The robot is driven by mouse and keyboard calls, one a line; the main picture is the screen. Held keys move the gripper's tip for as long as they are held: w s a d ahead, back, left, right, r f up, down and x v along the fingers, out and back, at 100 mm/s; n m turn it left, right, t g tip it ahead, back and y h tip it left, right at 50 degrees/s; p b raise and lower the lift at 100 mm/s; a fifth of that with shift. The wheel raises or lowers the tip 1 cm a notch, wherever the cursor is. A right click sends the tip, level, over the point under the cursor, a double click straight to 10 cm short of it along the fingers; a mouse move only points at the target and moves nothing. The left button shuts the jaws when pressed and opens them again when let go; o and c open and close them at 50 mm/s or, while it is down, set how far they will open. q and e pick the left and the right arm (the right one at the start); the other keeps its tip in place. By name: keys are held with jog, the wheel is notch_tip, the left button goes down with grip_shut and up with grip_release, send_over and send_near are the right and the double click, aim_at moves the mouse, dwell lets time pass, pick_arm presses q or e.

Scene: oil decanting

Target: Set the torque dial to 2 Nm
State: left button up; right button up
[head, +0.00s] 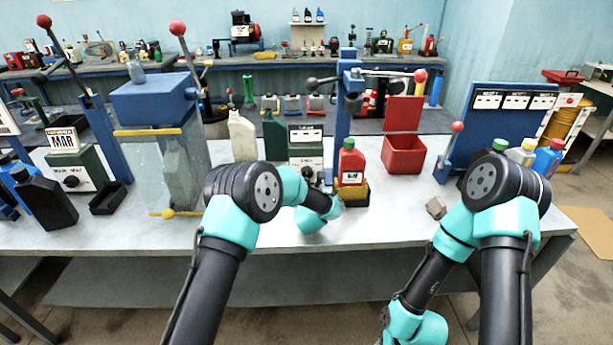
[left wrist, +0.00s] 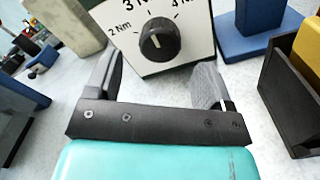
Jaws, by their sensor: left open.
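The torque dial is a black round knob (left wrist: 160,39) on a white panel (left wrist: 187,12), seen in the left wrist view. The panel is marked 2 Nm at left, 3 at the top and 4 at right. The knob's small white mark points roughly up, near the 3. My left gripper (left wrist: 153,80) is open and empty, its two fingers apart just short of the knob. In the head view the dial box (head: 306,150) stands mid-table, its lower front partly hidden by my left arm. My right gripper is out of view; its arm bends down at the right.
A red bottle (head: 351,162) stands in a yellow holder right of the dial box. A red open bin (head: 403,154) is farther right. A cream jug (head: 242,137) and a green bottle (head: 274,136) stand to its left. The front table strip is mostly clear.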

aim_at(307, 175)
pick_arm(q)
jog(key=shift+w+a, duration=0.1)
jog(key=shift+w, duration=2.25)
jog(key=c, duration=0.9)
jog(key=shift+c, duration=0.2)
jog(key=shift+n, duration=0.4)
jog(key=n, duration=1.1)
